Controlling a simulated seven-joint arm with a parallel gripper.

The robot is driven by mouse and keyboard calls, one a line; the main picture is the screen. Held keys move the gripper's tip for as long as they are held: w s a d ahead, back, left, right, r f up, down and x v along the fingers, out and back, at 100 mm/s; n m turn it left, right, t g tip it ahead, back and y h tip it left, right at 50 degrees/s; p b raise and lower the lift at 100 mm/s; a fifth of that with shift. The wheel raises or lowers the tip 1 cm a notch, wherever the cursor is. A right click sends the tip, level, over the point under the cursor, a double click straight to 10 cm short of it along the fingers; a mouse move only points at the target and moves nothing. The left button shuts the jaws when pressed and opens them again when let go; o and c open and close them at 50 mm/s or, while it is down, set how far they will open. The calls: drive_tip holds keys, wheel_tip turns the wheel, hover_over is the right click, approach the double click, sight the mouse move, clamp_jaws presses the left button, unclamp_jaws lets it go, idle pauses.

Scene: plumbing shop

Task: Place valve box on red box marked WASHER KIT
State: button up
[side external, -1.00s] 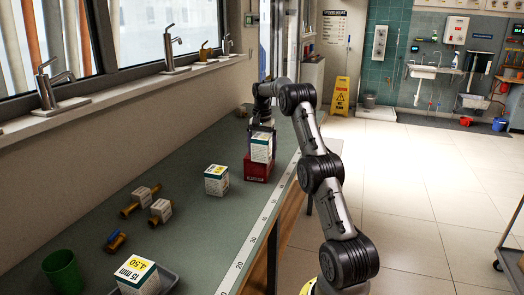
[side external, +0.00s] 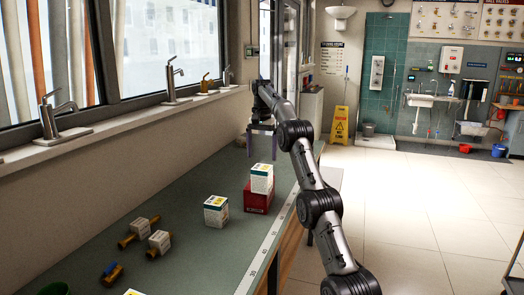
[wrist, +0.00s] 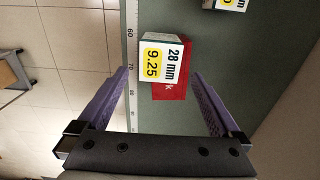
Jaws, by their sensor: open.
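A white valve box (side external: 262,178) with a green top edge stands upright on the red box (side external: 257,198). The wrist view shows the valve box (wrist: 162,58) from above, with "28 mm" and "9.25" on its label. It covers most of the red box (wrist: 172,88), whose marking is mostly hidden. My gripper (side external: 262,147) is above the valve box and apart from it. In the wrist view my gripper (wrist: 160,80) has its purple fingers spread wide, with nothing held between them.
Another white box (side external: 216,210) stands on the green bench left of the red box. Brass valves with tags (side external: 159,242) lie nearer the camera, with a blue-handled brass valve (side external: 112,274). A ruler strip (side external: 268,243) runs along the bench edge. Taps (side external: 172,75) line the sill.

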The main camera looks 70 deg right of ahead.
drive_tip(key=shift+a+r, duration=0.1)
drive_tip(key=shift+r, duration=0.25)
drive_tip(key=w+a+r+n, duration=0.1)
drive_tip(key=a+r+n, duration=0.15)
drive_tip(key=a, duration=0.35)
drive_tip(key=w+a+r+n+t+h, duration=0.1)
drive_tip(key=a+r, duration=0.2)
drive_tip(key=a, duration=0.3)
drive_tip(key=w+a+r+n, duration=0.2)
drive_tip(key=a+r, duration=0.1)
drive_tip(key=a, duration=0.4)
drive_tip(key=s+a+n+t, duration=0.1)
drive_tip(key=s+a+n, duration=0.2)
drive_tip(key=a, duration=0.5)
drive_tip(key=s+a+n+t, duration=0.1)
drive_tip(key=s+a+n, duration=0.25)
drive_tip(key=a, duration=0.35)
drive_tip(key=s+a+f+n+t, duration=0.1)
drive_tip(key=s+a+f+n, duration=0.2)
drive_tip(key=s+a+f, duration=0.2)
drive_tip(key=s+a+f+n+t+y, duration=0.1)
drive_tip(key=s+a+f+n, duration=0.2)
drive_tip(key=s+a+f, duration=0.3)
drive_tip(key=s, duration=0.4)
drive_tip(key=shift+a+f+t, duration=0.15)
drive_tip(key=shift+a+t, duration=0.15)
drive_tip(key=shift+a, duration=0.1)
